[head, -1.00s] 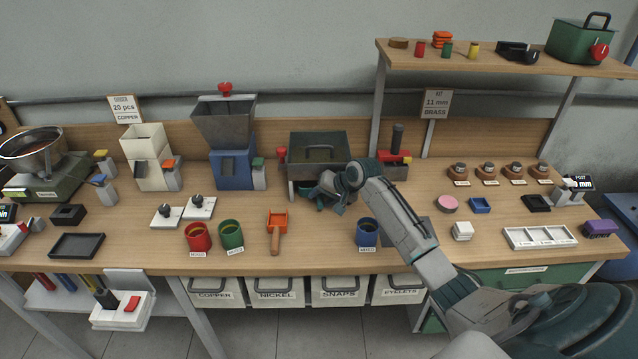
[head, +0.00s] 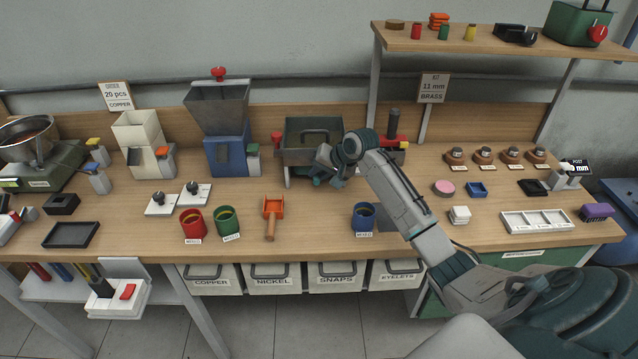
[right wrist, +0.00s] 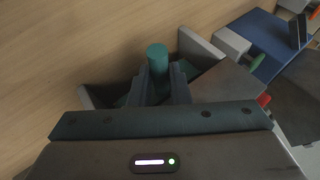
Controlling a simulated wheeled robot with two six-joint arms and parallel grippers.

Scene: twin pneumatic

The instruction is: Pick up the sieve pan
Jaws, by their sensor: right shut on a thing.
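The pan is mostly hidden there by the gripper and wrist. I cannot tell whether the pan rests on the table. My left gripper is not in view.
A blue-based hopper machine (head: 228,155) stands left of the box stand. A red and yellow device with a dark post (head: 394,125) stands close on the right. A blue cup (head: 363,216) and an orange scoop (head: 274,208) are nearer the front edge.

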